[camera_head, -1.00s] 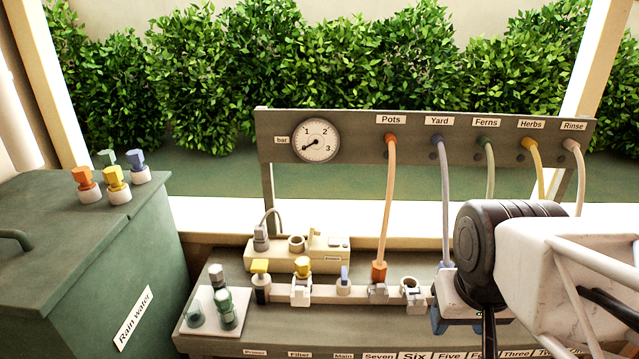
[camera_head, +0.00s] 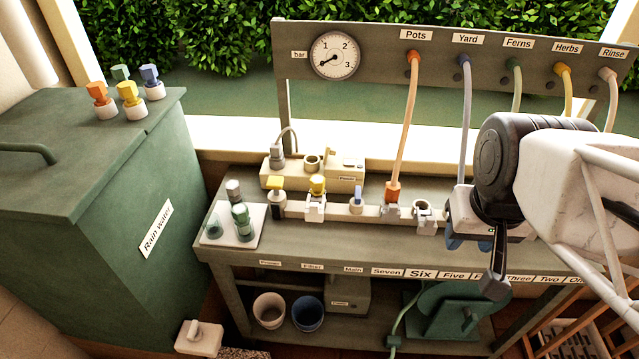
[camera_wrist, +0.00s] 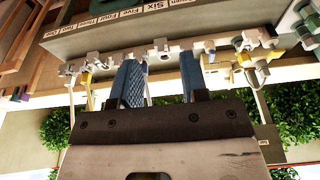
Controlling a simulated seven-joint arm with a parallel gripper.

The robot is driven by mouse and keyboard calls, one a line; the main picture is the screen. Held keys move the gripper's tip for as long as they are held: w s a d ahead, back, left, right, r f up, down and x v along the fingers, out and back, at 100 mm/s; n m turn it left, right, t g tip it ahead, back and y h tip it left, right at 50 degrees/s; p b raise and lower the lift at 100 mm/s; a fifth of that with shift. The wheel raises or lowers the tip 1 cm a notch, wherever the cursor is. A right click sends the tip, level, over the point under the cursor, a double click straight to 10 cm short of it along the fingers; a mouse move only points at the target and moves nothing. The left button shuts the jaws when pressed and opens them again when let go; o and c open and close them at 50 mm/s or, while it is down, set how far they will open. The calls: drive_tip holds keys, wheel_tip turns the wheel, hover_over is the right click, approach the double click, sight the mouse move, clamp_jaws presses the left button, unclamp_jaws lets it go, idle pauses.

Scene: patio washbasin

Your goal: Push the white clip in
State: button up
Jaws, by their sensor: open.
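Several white clips sit on the pipe fittings along the bench. One white clip (camera_head: 315,212) is under the yellow-topped fitting, another (camera_head: 391,212) is at the orange hose's foot, and another (camera_head: 424,222) is on the open socket beside it. I cannot tell which one the task names. My gripper (camera_head: 468,243) is over the bench just right of the open socket, apart from it, and hides fittings behind it. In the wrist view its two blue fingers (camera_wrist: 158,72) are apart with nothing held between them; a white clip (camera_wrist: 162,47) shows beyond the gap.
Hoses hang from the labelled back panel (camera_head: 440,50) onto the fittings. A cream box (camera_head: 340,175) stands behind the row, and a tray (camera_head: 250,238) with fittings is at the left. The green rain-water tank (camera_head: 90,250) stands left. The bench front (camera_head: 290,240) is clear.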

drive_tip(key=shift+w+a+f, duration=0.1)
drive_tip(key=shift+w+a, duration=0.05)
drive_tip(key=shift+a, duration=0.05)
drive_tip(key=c, duration=0.5)
drive_tip(key=shift+w+a+f, duration=0.15)
drive_tip(key=shift+w+a, duration=0.1)
clamp_jaws()
drive_tip(key=w+a+f+m+t+y, duration=0.2)
drive_tip(key=w+a+f+t, duration=0.1)
drive_tip(key=w+a, duration=0.3)
drive_tip(key=w+a+f+m+t+y, duration=0.2)
drive_tip(key=w+a+f+t, duration=0.15)
drive_tip(key=a, duration=0.45)
drive_tip(key=w+a+f+m+t, duration=0.2)
drive_tip(key=a+f+m+t, duration=0.2)
drive_tip(key=a+f+m, duration=0.45)
drive_tip(key=s+a+f+m+t+h, duration=0.2)
drive_tip(key=s+f+m+t+h, duration=0.1)
drive_tip(key=s+f+m+t, duration=0.2)
drive_tip(key=shift+s+f+h, duration=0.4)
drive_tip(key=shift+f, duration=0.1)
